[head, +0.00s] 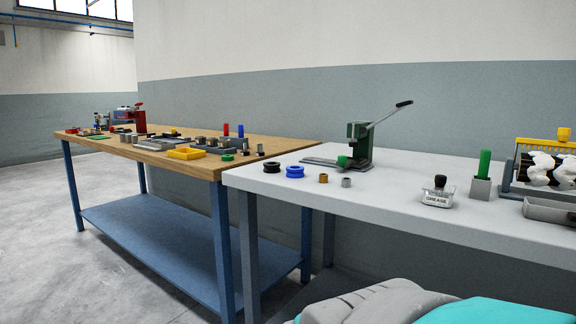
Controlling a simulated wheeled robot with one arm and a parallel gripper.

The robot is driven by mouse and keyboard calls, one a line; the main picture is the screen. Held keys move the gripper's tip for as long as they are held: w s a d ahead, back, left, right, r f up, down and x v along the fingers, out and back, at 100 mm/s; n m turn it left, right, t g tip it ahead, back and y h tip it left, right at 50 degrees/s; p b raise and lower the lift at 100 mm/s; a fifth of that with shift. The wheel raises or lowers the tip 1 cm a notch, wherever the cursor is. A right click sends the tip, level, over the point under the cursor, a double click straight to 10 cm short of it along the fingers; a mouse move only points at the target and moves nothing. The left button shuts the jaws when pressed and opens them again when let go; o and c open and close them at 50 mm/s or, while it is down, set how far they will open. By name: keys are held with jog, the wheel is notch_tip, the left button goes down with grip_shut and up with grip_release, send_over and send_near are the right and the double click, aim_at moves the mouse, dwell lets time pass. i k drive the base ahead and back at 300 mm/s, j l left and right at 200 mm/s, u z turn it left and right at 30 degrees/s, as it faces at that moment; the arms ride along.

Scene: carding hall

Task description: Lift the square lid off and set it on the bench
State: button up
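A small square container marked GREASE (437,200) stands on the light grey bench (370,195), near its front edge. A lid with a dark round knob (440,182) appears to sit on top of it; the exact seam between lid and container is too small to tell. My gripper is not in view, so its state and its place relative to the lid do not show.
A green-handled tool in a grey block (482,175) stands just right of the container. A green lever press (358,145) stands back left, with spools (295,171) nearby. Bench space left of the container is clear.

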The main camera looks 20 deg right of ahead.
aim_at(439, 185)
jog(key=z, duration=0.9)
